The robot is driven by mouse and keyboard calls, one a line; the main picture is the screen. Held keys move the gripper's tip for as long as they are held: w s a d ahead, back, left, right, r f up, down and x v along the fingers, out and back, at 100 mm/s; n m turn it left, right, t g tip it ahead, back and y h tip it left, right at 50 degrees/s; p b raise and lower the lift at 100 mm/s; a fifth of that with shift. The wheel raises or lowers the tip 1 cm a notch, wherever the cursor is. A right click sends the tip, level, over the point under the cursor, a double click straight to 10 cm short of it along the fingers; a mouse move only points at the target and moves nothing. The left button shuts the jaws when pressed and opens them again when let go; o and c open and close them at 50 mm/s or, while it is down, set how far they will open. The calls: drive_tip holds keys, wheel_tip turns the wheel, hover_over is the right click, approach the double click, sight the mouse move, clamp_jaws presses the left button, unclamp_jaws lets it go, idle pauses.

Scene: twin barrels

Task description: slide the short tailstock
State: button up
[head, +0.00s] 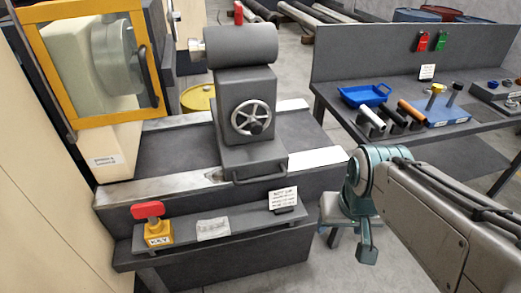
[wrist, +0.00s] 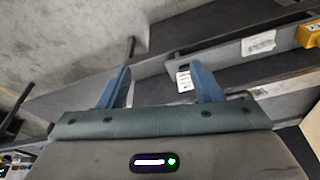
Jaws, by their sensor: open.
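The grey tailstock (head: 243,88) stands on the lathe bed (head: 300,160) at the centre of the head view. It has a round barrel on top, a red lever (head: 238,13), a spoked handwheel (head: 251,117) and a low bar handle (head: 260,174) at the front of its base. My gripper (head: 352,243) is right of the lathe and lower than the bed, apart from the tailstock. In the wrist view my gripper (wrist: 162,84) has its two blue fingers spread, with nothing held between them. The tailstock does not clearly show in the wrist view.
A yellow-framed guard (head: 30,70) stands left. A workbench (head: 350,100) with a blue tray (head: 364,95) stands right.

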drive_tip(key=shift+f, duration=0.15)
drive_tip(key=c, duration=0.4)
drive_tip(key=w+a+f+m+g+y+b, duration=0.2)
drive_tip(key=a+f+m+g+y, duration=0.15)
drive_tip(key=f+m, duration=0.45)
drive_tip(key=m+t+y+b, duration=0.7)
drive_tip(key=m+y, duration=0.4)
drive_tip(key=m, duration=2.4)
approach(269, 180)
drive_tip(key=shift+t, duration=0.65)
drive_tip(key=x, duration=0.8)
drive_tip(key=p+x, duration=0.1)
drive_tip(key=x, duration=0.2)
drive_tip(key=shift+s+a+f, duration=0.15)
drive_tip(key=shift+a+f, duration=0.1)
drive_tip(key=shift+a, duration=0.3)
